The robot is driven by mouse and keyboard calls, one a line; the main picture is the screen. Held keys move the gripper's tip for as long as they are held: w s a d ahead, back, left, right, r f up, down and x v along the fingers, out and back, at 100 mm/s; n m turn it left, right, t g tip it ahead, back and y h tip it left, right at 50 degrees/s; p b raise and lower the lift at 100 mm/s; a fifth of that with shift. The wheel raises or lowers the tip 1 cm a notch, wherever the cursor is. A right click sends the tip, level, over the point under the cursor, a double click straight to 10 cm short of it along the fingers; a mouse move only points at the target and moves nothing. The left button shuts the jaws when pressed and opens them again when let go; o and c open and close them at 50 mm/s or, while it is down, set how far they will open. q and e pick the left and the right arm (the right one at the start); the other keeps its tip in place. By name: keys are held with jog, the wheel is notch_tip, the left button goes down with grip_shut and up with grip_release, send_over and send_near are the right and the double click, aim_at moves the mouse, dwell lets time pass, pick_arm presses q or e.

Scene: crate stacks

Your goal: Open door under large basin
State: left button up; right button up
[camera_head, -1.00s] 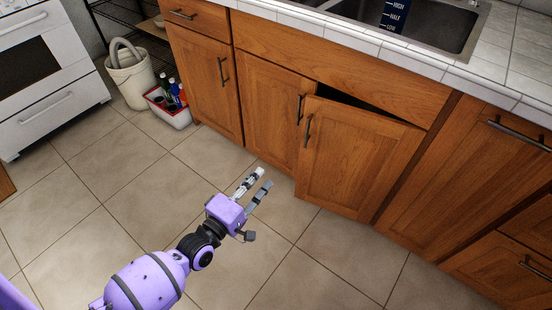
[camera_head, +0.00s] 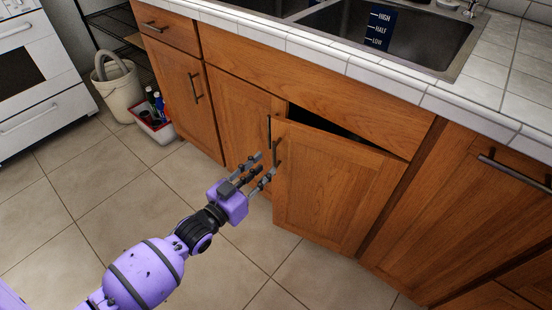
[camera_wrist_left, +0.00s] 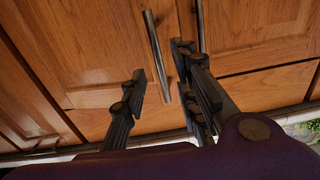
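The wooden door (camera_head: 335,190) under the large basin (camera_head: 420,45) stands slightly ajar, with a dark gap along its top. Its bar handle (camera_head: 276,154) is at its upper left edge and also shows in the left wrist view (camera_wrist_left: 157,55). My left gripper (camera_head: 264,167) is open and empty, just in front of this handle. In the left wrist view its fingers (camera_wrist_left: 160,82) are apart, with the handle appearing between them. I cannot tell whether they touch it. My right gripper is not in view.
The neighbouring left door (camera_head: 238,115) is shut, its handle (camera_head: 269,133) close beside the ajar door's handle. The tiled counter (camera_head: 370,78) overhangs above. A bucket (camera_head: 120,90) and a red-rimmed bin (camera_head: 152,125) stand at the left. The floor before the cabinets is clear.

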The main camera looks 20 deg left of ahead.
aim_at(274, 160)
pick_arm(q)
jog(key=b+x, duration=0.1)
jog(key=x, duration=0.4)
jog(key=shift+w+d+f, duration=0.1)
jog(key=shift+w+d, duration=0.05)
jog(key=shift+w, duration=0.15)
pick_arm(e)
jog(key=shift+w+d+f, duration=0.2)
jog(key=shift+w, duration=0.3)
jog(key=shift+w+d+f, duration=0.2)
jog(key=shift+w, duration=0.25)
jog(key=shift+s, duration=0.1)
pick_arm(q)
jog(key=shift+c, duration=1)
grip_shut()
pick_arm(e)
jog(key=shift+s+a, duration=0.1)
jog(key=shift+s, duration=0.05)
